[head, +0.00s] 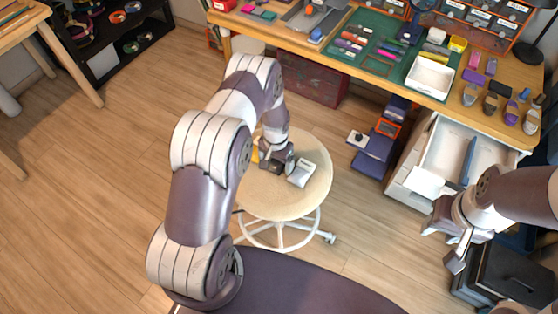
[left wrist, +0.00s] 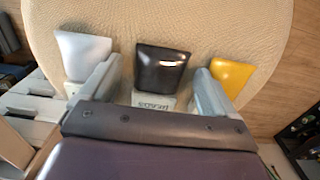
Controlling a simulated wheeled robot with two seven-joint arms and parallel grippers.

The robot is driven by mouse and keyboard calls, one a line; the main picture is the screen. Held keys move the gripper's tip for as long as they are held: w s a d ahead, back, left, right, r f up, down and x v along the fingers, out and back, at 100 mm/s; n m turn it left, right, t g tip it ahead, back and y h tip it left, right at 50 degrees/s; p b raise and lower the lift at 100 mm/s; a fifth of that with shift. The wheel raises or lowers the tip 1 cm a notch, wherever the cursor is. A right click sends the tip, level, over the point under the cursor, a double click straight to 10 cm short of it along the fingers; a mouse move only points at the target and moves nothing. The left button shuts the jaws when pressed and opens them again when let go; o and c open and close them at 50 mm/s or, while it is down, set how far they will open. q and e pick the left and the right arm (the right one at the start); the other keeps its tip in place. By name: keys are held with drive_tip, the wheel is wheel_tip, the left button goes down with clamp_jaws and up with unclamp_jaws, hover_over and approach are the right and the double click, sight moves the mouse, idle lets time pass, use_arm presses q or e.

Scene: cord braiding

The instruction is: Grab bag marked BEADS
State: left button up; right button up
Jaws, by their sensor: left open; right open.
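Three small bags lie in a row on the round stool (head: 312,196). In the left wrist view the middle one is a dark bag (left wrist: 162,68) with a white label (left wrist: 154,101). The label's small upside-down lettering looks like BEADS, though it is hard to read. A silver-white bag (left wrist: 82,54) lies to its left and a yellow bag (left wrist: 232,74) to its right; their markings cannot be read. My left gripper (head: 274,163) is open above the stool, its fingers on either side of the dark bag. My right gripper (head: 447,244) is open and empty at the right.
A workbench (head: 262,34) with a green mat (head: 345,62), a white tray (head: 430,76) and tools stands at the back. A drawer (head: 448,150) stands open below it at the right. Boxes (head: 375,150) are stacked on the floor. The floor left of the stool is clear.

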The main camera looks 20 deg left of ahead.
use_arm(q)
drive_tip(key=c, duration=1.2)
drive_tip(key=shift+r, duration=0.1)
